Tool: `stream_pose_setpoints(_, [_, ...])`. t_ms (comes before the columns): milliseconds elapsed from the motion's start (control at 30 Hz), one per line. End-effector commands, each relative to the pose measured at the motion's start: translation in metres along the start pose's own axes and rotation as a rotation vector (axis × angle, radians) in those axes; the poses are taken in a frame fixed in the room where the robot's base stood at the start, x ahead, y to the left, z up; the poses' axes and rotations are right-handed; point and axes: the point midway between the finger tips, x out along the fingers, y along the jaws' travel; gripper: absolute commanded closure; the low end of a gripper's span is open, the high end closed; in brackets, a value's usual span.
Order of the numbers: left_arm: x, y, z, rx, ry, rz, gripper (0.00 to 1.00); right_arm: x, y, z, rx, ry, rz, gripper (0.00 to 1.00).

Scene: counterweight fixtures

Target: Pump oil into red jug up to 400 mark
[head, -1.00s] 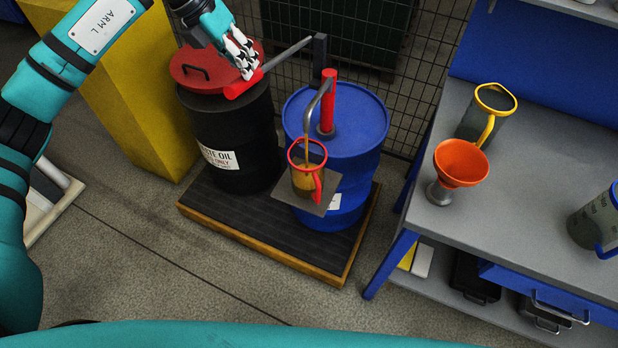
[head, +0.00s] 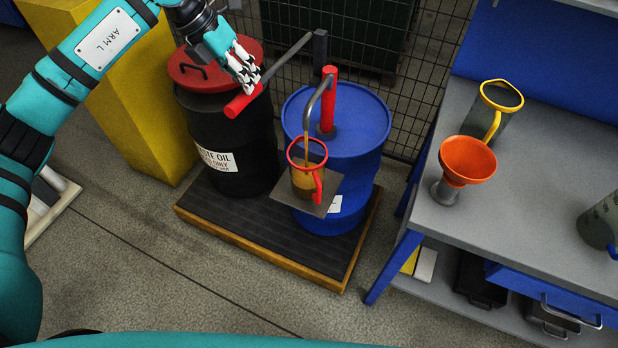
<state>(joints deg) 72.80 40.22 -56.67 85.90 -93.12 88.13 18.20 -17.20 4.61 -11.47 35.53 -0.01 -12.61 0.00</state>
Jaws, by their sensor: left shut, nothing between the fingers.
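The red jug (head: 302,182), clear with a red rim and handle, stands upright on a small grey shelf (head: 334,188) in front of the blue drum (head: 362,130). Brown oil fills its lower part, and a thin oil stream falls into it from the grey spout (head: 313,92) of the red pump (head: 328,105). I cannot read its marks. The pump's lever (head: 285,64) slopes down left to a red grip (head: 243,102). My left gripper (head: 248,82) is shut and empty, its fingertips at the grip's upper side, seemingly touching it. My right gripper is out of view.
A black waste oil drum (head: 228,140) with a red lid stands left of the blue drum, both on a wood-edged platform (head: 260,246). A grey bench (head: 550,180) at right holds an orange funnel (head: 467,160), a yellow-rimmed jug (head: 497,108) and another jug (head: 600,222).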

Motion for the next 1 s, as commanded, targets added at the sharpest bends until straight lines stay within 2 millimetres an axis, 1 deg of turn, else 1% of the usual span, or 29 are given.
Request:
stream_pose_setpoints(33, [0.005,0.002,-0.002,0.0,0.002,0.001,1.0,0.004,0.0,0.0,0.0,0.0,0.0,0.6])
stream_pose_setpoints(500, [0.026,0.009,-0.009,-0.001,0.003,0.001,1.0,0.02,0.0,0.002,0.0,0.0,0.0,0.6])
stream_pose_setpoints(567, [0.023,0.008,-0.008,0.0,0.002,0.001,1.0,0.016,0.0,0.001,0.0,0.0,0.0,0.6])
stream_pose_setpoints(667, [0.014,0.005,-0.005,0.0,0.0,0.001,1.0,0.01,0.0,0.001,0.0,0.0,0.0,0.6])
stream_pose_setpoints(767, [-0.004,-0.001,0.002,0.0,-0.002,0.001,1.0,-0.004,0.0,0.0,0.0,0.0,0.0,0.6])
stream_pose_setpoints(1000, [-0.06,-0.02,0.02,-0.001,-0.001,0.0,1.0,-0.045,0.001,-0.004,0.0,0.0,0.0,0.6])
